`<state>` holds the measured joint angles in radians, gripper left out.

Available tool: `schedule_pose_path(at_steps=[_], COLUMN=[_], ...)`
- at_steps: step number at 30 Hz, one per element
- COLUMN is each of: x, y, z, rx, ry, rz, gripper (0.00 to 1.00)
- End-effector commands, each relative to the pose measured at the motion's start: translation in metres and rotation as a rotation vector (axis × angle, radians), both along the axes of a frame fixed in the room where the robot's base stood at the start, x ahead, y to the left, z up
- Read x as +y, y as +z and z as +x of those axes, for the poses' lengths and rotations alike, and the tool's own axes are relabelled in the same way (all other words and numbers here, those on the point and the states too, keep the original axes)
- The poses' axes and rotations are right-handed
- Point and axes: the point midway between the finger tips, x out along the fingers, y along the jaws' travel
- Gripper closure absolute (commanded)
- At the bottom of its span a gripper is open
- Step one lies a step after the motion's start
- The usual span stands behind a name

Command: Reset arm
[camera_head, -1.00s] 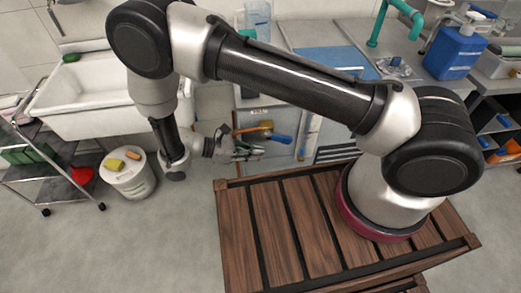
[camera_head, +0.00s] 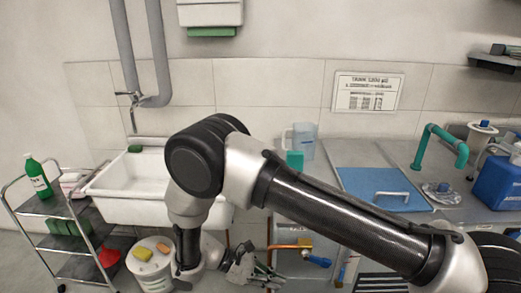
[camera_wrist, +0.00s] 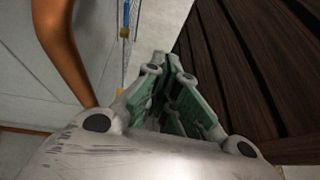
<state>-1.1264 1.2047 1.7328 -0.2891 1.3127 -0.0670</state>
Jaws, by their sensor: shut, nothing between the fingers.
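My gripper (camera_head: 262,272) is at the bottom middle of the head view, at the end of my bent arm.
A white bucket (camera_head: 150,275) carries sponges. Brown slats (camera_wrist: 245,60) lie right of my gripper in the wrist view.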

Motion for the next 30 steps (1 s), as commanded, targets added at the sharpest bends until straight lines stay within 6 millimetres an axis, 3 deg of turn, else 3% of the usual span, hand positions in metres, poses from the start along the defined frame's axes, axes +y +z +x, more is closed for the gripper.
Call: schedule_pose_path(at_steps=[5, 11, 15, 20, 26, 30], x=[-0.010, -0.041, -0.075, -0.119, -0.182, -0.225], y=[0.055, 0.134, 0.190, 0.246, 0.306, 0.339], z=[0.005, 0.021, 0.029, 0.029, 0.014, -0.007], rx=[-0.050, -0.143, -0.234, -0.352, -0.538, -0.692], ry=[-0.123, -0.318, -0.468, -0.625, -0.817, -0.934], rz=[0.132, 0.317, 0.453, 0.597, 0.770, 0.879], gripper=[1.00, 1.00, 1.00, 1.00, 1.00, 1.00])
